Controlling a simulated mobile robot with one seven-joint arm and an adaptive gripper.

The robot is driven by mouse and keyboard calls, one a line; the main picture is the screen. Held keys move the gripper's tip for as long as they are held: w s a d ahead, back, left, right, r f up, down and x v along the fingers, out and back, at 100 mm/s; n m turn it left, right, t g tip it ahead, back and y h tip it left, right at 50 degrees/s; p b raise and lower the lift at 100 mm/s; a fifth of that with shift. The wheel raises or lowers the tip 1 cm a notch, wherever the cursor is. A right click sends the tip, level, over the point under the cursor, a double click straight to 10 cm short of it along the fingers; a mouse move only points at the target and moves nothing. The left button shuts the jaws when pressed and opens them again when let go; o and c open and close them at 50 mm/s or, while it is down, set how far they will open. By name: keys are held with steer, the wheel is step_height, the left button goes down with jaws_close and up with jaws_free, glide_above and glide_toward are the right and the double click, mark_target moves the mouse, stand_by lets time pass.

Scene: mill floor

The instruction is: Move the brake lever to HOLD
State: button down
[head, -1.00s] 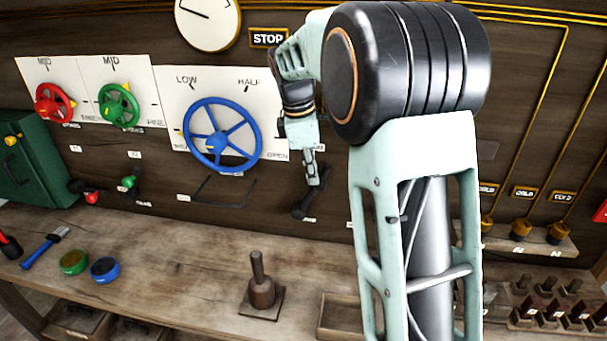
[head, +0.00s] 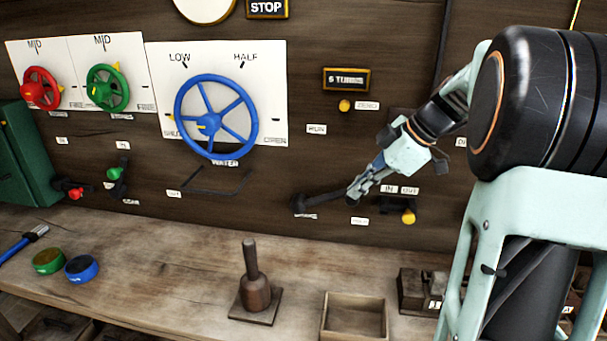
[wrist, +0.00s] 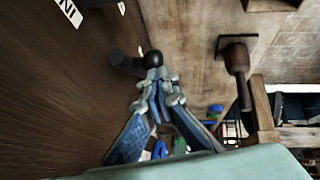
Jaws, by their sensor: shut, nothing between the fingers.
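The brake lever (head: 322,198) is a dark bar low on the wooden wall panel. It runs from a dark rounded end at the left, rightward and slightly up, to the fingertips of my gripper (head: 353,192). A RUN label (head: 316,129) is above it; a small label (head: 360,221), too small to read surely, is just below and right of the fingertips. My gripper is shut and empty, against or very near the bar's right end; contact is unclear. In the wrist view the fingertips (wrist: 158,82) sit just short of a black rounded part of the lever (wrist: 153,58).
A blue wheel (head: 215,117) is up left. A yellow-knobbed lever (head: 408,216) is close at right, under the IN and OUT labels. On the bench (head: 180,262) below are a brown hand stamp (head: 256,291) and an open wooden box (head: 354,316).

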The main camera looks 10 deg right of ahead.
step_height(320, 180, down, 7)
steer(key=s+d+t+y+b, duration=0.1)
steer(key=d+y+b, duration=0.1)
steer(key=b, duration=0.7)
steer(key=shift+d+r+y, duration=0.15)
steer(key=shift+d+y, duration=0.1)
steer(key=shift+y, duration=0.15)
